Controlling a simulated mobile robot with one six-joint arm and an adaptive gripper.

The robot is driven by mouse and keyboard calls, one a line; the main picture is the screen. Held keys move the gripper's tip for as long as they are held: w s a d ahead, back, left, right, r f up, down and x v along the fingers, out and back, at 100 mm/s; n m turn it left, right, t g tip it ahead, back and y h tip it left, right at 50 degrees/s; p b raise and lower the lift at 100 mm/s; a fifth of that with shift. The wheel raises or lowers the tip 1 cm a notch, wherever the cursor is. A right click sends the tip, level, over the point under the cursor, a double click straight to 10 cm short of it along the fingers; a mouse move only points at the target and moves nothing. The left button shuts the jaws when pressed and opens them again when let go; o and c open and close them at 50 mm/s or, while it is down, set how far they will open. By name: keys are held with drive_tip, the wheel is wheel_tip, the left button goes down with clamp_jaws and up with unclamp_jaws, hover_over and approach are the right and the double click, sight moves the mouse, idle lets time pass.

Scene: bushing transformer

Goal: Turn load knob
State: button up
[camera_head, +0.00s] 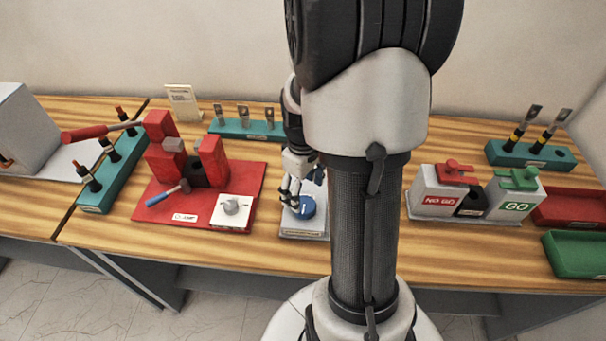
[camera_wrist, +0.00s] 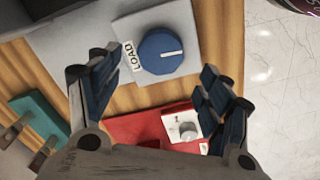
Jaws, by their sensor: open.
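The load knob (camera_wrist: 161,53) is a round blue dial with a white pointer line, on a light grey plate with a LOAD label (camera_wrist: 130,56) beside it in the wrist view. In the head view the blue knob (camera_head: 305,208) sits on its grey base (camera_head: 303,232) at the table's middle, partly hidden by my gripper.
A red fixture (camera_head: 200,160) with a white dial plate (camera_head: 233,209) and a blue-handled tool (camera_head: 168,193) stands left. Teal racks (camera_head: 245,129) hold tools behind and at the sides. NO GO and GO boxes (camera_head: 475,190) and red and green trays (camera_head: 578,253) stand right.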

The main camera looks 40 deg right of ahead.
sight(302, 204)
wheel_tip(302, 204, up, 7)
drive_tip(key=shift+f, duration=0.2)
idle(0.3)
drive_tip(key=s+a+r+t, duration=0.1)
drive_tip(key=s+a+r, duration=0.2)
drive_tip(key=a, duration=0.3)
drive_tip(key=s+a+r+m+t, duration=0.1)
drive_tip(key=s+a+r+t, duration=0.1)
drive_tip(key=a, duration=0.5)
drive_tip(key=s+a+r+m+t+b, duration=0.1)
drive_tip(key=s+a+r, duration=0.4)
drive_tip(key=a+r, duration=0.1)
drive_tip(key=shift+a+t, duration=0.3)
drive_tip(key=shift+a, duration=0.3)
